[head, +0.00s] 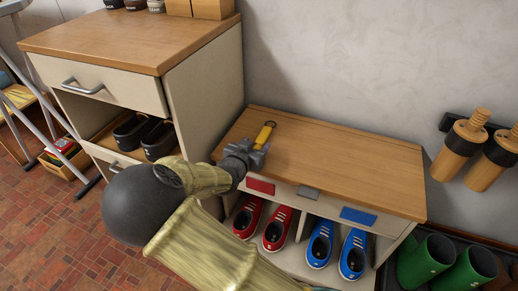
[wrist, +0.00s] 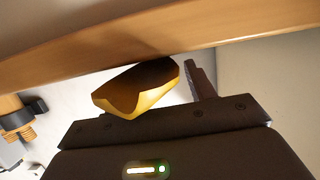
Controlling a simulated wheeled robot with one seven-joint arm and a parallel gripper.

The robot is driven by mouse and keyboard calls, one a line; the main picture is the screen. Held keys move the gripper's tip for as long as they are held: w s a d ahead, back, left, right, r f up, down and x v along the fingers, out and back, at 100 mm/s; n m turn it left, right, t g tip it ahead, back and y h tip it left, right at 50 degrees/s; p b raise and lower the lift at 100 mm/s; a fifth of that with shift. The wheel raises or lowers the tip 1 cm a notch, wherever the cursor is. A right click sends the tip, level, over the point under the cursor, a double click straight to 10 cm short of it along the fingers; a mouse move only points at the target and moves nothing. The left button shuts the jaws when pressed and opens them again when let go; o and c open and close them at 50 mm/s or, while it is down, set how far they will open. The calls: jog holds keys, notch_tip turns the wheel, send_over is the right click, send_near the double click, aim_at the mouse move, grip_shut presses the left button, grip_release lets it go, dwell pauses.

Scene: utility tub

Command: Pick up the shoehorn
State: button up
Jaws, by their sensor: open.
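The shoehorn (head: 263,135) is yellow with a dark hole near its far end. In the head view it lies at the left of the wooden bench top (head: 330,160), its near part hidden by my gripper (head: 250,153). In the wrist view the curved, scooped end of the shoehorn (wrist: 142,92) shows close in front of the gripper body, beside one dark finger and near the board's edge. My gripper is open at the bench's front left. The other finger is not clear, and I cannot tell whether either touches the shoehorn.
A taller cabinet (head: 205,105) stands close on the left of my gripper. Red shoes (head: 247,217) and blue shoes (head: 320,243) sit in cubbies below the bench top. Green boots (head: 425,262) stand at right. Wooden pegs (head: 460,145) are on the wall. The bench top's right side is clear.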

aim_at(260, 143)
jog(key=shift+b+x, duration=0.55)
jog(key=shift+x, duration=0.5)
jog(key=shift+w, duration=0.15)
jog(key=c, duration=0.9)
